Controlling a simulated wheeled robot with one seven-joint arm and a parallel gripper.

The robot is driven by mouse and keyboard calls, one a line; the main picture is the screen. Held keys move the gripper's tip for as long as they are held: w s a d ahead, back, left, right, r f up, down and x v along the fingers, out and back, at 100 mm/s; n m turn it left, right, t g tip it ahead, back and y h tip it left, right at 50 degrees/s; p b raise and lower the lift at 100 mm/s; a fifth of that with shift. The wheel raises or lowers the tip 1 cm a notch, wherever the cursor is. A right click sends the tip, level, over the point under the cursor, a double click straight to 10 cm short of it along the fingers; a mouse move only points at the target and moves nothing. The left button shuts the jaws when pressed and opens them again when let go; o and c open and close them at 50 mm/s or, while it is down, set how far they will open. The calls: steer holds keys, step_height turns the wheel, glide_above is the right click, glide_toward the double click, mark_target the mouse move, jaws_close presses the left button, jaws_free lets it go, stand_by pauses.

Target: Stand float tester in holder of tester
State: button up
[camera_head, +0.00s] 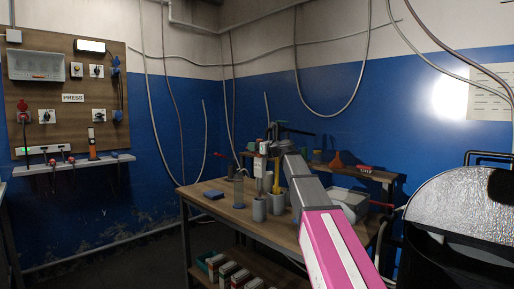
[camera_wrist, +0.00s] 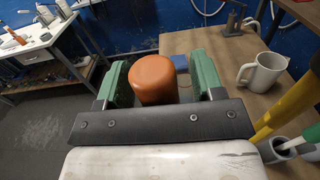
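My gripper (camera_wrist: 153,82) has green finger pads, one on each side of an orange round-topped cylinder (camera_wrist: 153,75). I cannot tell which thing is the holder of the tester.
A grey-white jug (camera_wrist: 262,74) stands on the bench, with a yellow rod (camera_wrist: 292,104) and a cup (camera_wrist: 286,146) nearer. A blue block (camera_head: 213,194) lies at the bench's left end. An orange device (camera_head: 92,143) stands on the wall shelf (camera_head: 75,164).

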steer(key=v, duration=1)
steer(key=shift+s+d, duration=0.25)
steer(key=shift+d, duration=0.05)
stand_by(0.4)
